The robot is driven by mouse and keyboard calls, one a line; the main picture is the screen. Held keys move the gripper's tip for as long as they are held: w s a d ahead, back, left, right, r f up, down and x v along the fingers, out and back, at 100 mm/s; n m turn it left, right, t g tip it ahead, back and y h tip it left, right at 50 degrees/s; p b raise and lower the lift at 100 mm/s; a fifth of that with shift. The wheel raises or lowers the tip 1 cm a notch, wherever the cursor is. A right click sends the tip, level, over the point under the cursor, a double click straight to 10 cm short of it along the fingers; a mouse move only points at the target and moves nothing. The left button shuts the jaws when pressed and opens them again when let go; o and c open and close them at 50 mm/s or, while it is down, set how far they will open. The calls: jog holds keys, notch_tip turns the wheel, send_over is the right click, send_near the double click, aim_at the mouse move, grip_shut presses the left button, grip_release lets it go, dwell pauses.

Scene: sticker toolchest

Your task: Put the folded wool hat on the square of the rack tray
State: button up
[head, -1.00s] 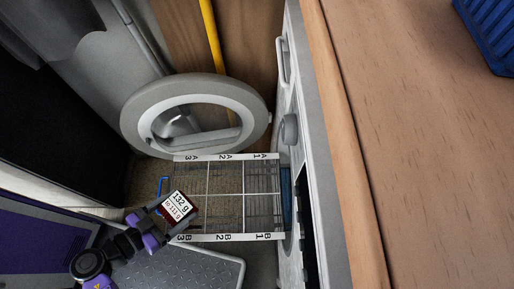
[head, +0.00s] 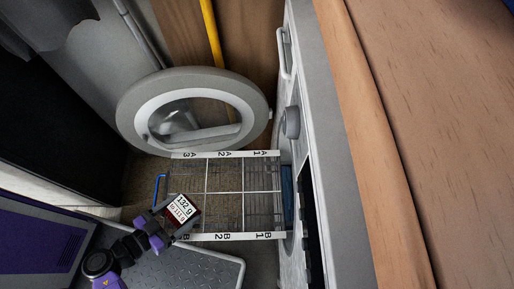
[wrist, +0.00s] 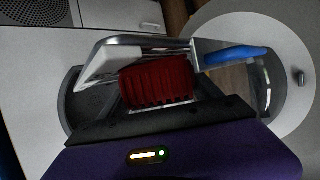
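The rack tray (head: 250,191) is a wire grid with white strips marked A and B, 1 to 3, in front of the round-door machine. My gripper (head: 170,222) is over its near left corner, by the B3 mark. It is shut on the folded wool hat, a dark red ribbed bundle (wrist: 158,83) seen between the fingers in the wrist view. In the head view the hat (head: 194,221) shows only as a dark red edge around a white tag (head: 183,207) reading 132 g. The hat hides part of the B3 square.
The open round door (head: 194,76) stands behind the tray. The machine front (head: 308,125) and a wooden worktop (head: 440,120) are on the right. A grey ridged plate (head: 195,268) lies in front. The other squares look empty.

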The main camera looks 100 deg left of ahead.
jog(key=o, duration=0.4)
jog(key=shift+r, duration=0.2)
jog(key=p+v, duration=0.2)
jog(key=v, duration=1)
